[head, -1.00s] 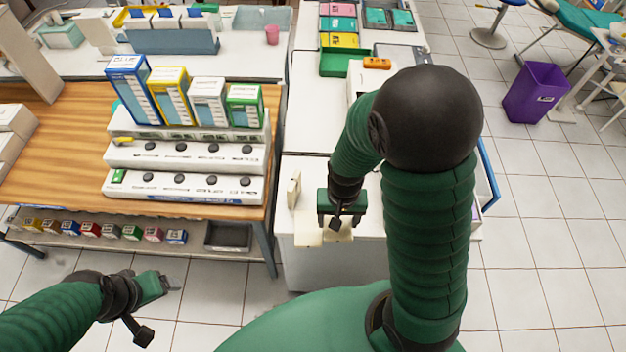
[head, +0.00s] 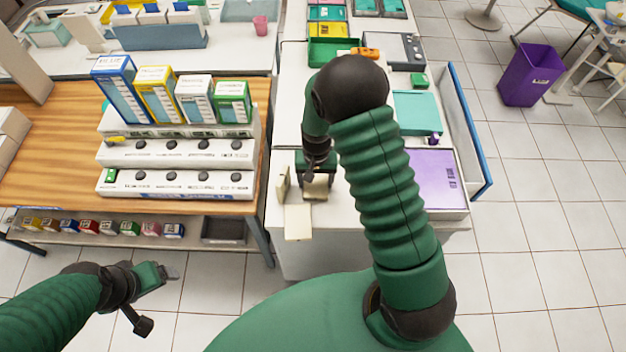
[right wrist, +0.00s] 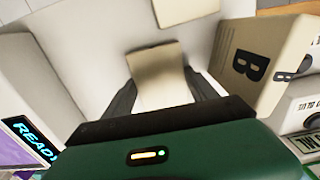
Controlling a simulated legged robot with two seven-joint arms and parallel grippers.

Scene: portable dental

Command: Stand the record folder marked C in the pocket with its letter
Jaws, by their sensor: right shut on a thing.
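My right gripper (head: 316,180) is shut on a beige folder (head: 316,188) above the near end of the white counter. In the right wrist view the held folder (right wrist: 158,72) sits between the two dark fingers; its letter is not visible. A beige folder marked B (right wrist: 250,65) stands beside it, and likely shows in the head view (head: 283,183) left of the gripper. Another beige piece (head: 298,222) lies at the counter's front edge. A blue-grey rack (head: 158,38) stands at the back left; its letters cannot be read. My left gripper (head: 168,273) is empty and low over the floor; its jaw opening is unclear.
The wooden table (head: 60,145) on the left carries a white stepped stand (head: 175,183) with several boxes. On the counter's right are a purple tray (head: 432,180) and a teal item (head: 417,112). A green tray (head: 333,50) lies farther back. A purple bin (head: 530,75) stands on the floor.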

